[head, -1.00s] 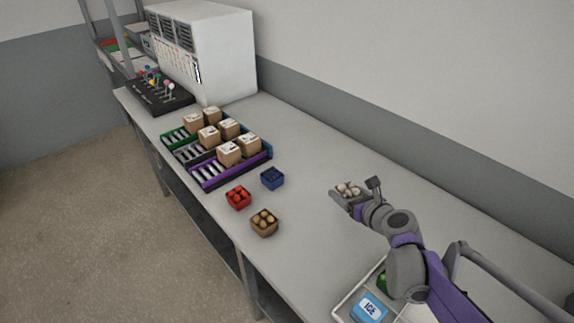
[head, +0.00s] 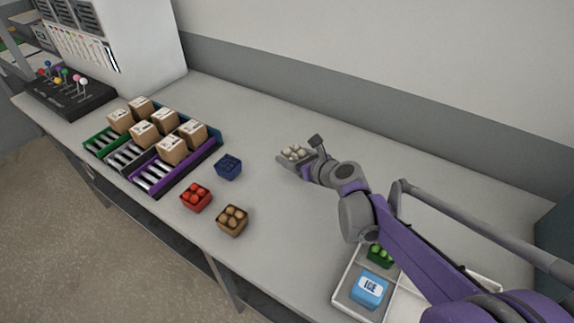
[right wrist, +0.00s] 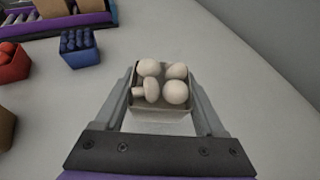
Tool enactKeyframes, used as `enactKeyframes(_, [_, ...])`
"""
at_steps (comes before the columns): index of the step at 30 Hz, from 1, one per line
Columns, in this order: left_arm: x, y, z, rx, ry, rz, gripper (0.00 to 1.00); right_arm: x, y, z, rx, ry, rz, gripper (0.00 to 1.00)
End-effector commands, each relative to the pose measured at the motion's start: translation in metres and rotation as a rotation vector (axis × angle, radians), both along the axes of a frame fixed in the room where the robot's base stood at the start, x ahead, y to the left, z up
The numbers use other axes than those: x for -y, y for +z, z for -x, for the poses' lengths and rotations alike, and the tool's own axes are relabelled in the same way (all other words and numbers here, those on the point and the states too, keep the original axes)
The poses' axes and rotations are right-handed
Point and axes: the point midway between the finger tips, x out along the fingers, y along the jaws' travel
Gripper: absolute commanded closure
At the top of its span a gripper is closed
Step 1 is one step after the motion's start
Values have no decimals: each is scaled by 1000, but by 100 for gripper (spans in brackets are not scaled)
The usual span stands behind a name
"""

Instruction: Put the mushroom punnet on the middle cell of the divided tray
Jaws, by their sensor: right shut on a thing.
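The mushroom punnet (head: 295,153) is a small grey box of white mushrooms, held in my right gripper (head: 293,161) over the middle of the counter. The right wrist view shows the punnet (right wrist: 160,95) upright between the two fingers (right wrist: 163,100), which are shut on it. The divided tray (head: 347,277) is white and stands at the front right of the head view, partly hidden behind my right arm. One cell holds a blue ICE pack (head: 369,289) and another a punnet of green produce (head: 381,255). The tray's other cells are largely hidden. My left gripper is not in view.
A blue punnet (head: 228,167), a red punnet (head: 196,197) and a brown punnet (head: 232,220) stand on the counter left of my gripper. Beyond them, roller racks (head: 152,179) carry several cardboard boxes (head: 174,149). The counter between gripper and back wall is clear.

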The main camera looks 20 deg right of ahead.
Motion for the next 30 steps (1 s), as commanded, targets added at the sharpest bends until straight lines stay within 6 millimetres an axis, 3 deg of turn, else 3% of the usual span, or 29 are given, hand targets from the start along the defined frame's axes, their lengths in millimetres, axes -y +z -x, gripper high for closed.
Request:
enactKeyframes(9, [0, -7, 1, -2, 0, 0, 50, 0, -39, 0, 0, 0, 0, 83])
enactKeyframes(21, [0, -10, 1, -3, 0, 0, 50, 0, -44, 0, 0, 0, 0, 83])
enactKeyframes(22, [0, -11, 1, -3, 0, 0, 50, 0, -44, 0, 0, 0, 0, 26])
enactKeyframes(26, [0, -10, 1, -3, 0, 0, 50, 0, -43, 0, 0, 0, 0, 3])
enactKeyframes(30, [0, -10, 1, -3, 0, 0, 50, 0, -43, 0, 0, 0, 0, 0])
